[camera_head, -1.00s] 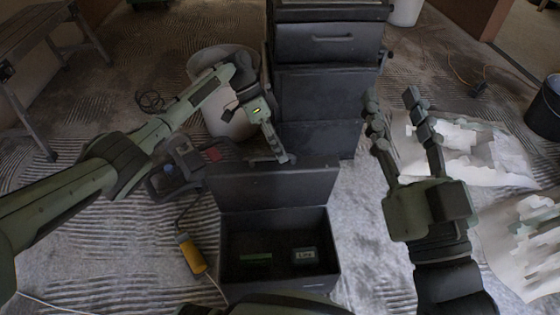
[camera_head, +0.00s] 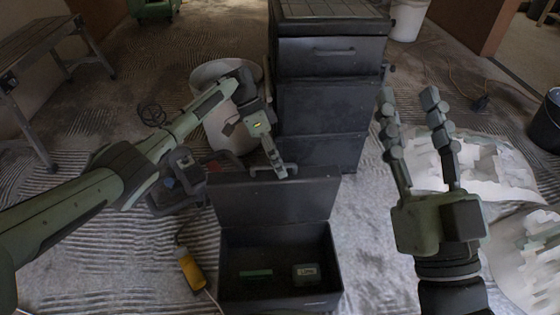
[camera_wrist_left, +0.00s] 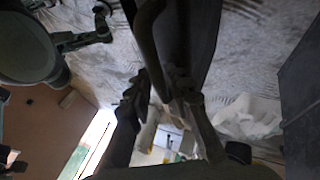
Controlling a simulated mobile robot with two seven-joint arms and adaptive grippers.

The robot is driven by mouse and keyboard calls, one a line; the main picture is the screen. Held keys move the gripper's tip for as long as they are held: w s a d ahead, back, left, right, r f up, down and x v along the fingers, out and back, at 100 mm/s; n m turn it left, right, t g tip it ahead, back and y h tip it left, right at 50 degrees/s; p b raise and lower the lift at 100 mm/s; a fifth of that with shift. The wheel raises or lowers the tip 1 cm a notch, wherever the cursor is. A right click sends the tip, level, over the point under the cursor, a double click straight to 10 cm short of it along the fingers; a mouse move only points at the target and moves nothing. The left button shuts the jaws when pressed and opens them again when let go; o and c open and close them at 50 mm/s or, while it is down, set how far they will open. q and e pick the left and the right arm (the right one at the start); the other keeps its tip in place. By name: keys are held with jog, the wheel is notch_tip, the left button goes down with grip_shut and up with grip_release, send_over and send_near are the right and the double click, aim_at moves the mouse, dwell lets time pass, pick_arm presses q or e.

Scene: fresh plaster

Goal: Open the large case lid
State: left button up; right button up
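The large dark case (camera_head: 231,292) stands low in front of me with its lid (camera_head: 277,203) raised roughly upright at the back. A small handle (camera_head: 289,169) shows at the lid's upper edge. My left gripper (camera_head: 281,173) is at that handle, reaching down from behind the lid. In the left wrist view, its fingers (camera_wrist_left: 158,80) converge beside a dark bar and the lid panel (camera_wrist_left: 200,35); whether they clamp the handle is unclear. My right gripper (camera_head: 408,95) is open and empty, pointing up to the right of the case.
A stack of dark cases (camera_head: 321,103) stands behind the lid. A pale bucket (camera_head: 222,130) is behind my left arm. A yellow tool (camera_head: 193,271) lies left of the case. A green item (camera_head: 256,274) and a small labelled box (camera_head: 306,272) lie inside it. White sheets (camera_head: 480,165) lie at right.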

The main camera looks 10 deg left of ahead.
pick_arm(q)
jog(key=shift+w+r, duration=0.1)
jog(key=shift+r, duration=0.15)
jog(key=shift+w+r, duration=0.1)
jog(key=shift+r, duration=0.1)
jog(key=v, duration=1.1)
jog(key=shift+a, duration=0.3)
